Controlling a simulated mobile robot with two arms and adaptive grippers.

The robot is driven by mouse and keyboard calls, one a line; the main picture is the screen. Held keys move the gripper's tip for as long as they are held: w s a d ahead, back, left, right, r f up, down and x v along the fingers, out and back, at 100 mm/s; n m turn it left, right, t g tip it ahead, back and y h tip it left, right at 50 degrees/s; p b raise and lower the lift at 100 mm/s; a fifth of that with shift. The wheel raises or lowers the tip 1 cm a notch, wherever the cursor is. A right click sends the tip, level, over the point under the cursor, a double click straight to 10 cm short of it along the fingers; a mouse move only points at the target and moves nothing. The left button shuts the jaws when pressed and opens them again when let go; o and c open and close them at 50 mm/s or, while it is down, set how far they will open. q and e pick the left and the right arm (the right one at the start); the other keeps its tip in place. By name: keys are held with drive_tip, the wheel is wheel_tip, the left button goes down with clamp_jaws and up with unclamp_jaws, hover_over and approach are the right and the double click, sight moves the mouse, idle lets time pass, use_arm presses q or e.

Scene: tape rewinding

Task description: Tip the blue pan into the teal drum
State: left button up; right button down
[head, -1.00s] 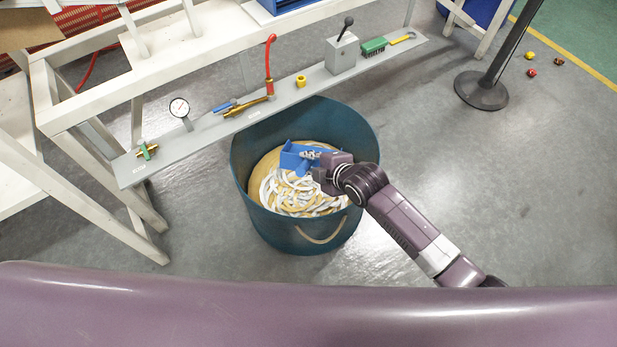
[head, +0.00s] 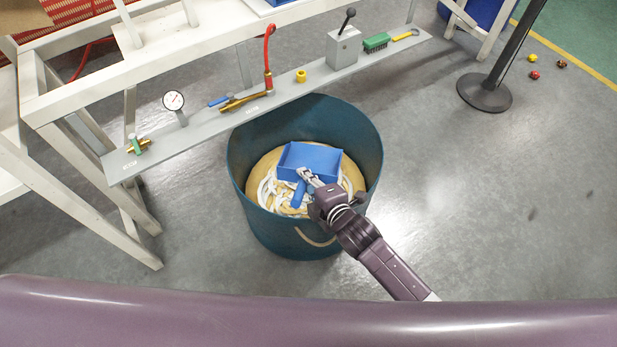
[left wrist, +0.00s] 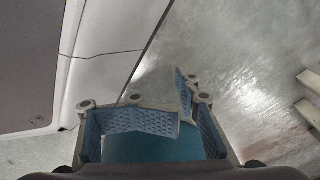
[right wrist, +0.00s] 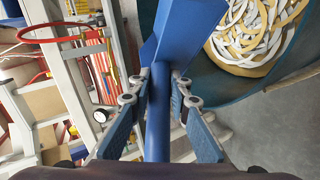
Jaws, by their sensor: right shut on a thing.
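The blue pan (head: 318,157) is over the opening of the teal drum (head: 262,222), above coiled white and tan material inside it. My right gripper (head: 310,180) is shut on the pan's blue handle, which runs between its fingers (right wrist: 158,110) in the right wrist view. The pan's body (right wrist: 190,30) shows beyond the fingertips there. I see nothing lying in the pan; its exact tilt is hard to judge. My left gripper (left wrist: 182,108) shows only in the left wrist view, its blue-padded fingers bent, with a teal surface between them. I cannot tell its closure.
A grey shelf (head: 210,122) with a gauge, valve, lever box and green brush runs beside the drum's far side. A white frame (head: 75,100) stands at left. A black post base (head: 484,92) stands at right.

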drive_tip(key=shift+s+f+t+b, duration=0.15)
drive_tip(key=shift+f+t+b, duration=0.25)
drive_tip(key=shift+f+b, duration=0.35)
use_arm(q)
drive_tip(key=w+r+b, duration=0.1)
drive_tip(key=w+r, duration=0.2)
drive_tip(key=r, duration=0.4)
drive_tip(key=w+r+b, duration=0.2)
drive_tip(key=w+r, duration=0.2)
drive_tip(key=r, duration=0.3)
drive_tip(key=w+r+t+b, duration=0.1)
drive_tip(key=w+r+b, duration=0.1)
drive_tip(key=w+r, duration=0.2)
wheel_tip(320, 180, up, 4)
drive_tip(key=shift+f, duration=0.15)
use_arm(e)
drive_tip(key=shift+s+a+f+n+t, duration=0.1)
drive_tip(key=shift+s+f+n+t, duration=0.2)
drive_tip(key=shift+f, duration=0.25)
drive_tip(key=shift+s+f+n+t, duration=0.2)
drive_tip(key=shift+f+t, duration=0.1)
drive_tip(key=shift+f, duration=0.2)
use_arm(q)
drive_tip(key=shift+d+f, duration=0.1)
